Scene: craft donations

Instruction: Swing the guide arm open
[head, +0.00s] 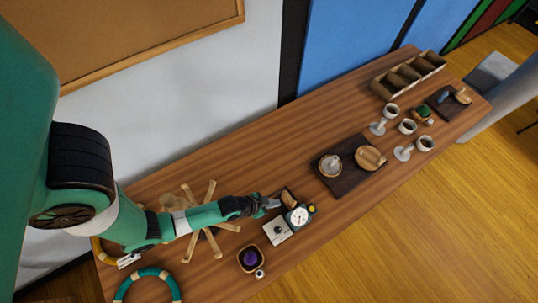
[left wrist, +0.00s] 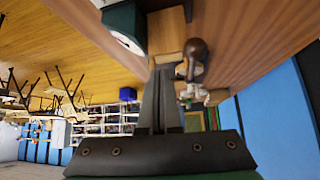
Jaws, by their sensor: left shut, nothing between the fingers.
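My left gripper (head: 271,203) is shut and empty, just left of a small device with a round white dial (head: 299,215) in the head view. A small wooden part (head: 289,198) sits behind the dial, close to the fingertips. In the left wrist view the shut fingers (left wrist: 163,75) point at a wooden block (left wrist: 168,35). My right gripper is in neither view.
A white plate with a dark knob (head: 278,231) lies in front of the dial. A bowl with a purple ball (head: 250,258) and a wooden spoked frame (head: 207,240) stand nearby. A dark tray (head: 345,184) lies to the right, with bare table (head: 262,160) behind.

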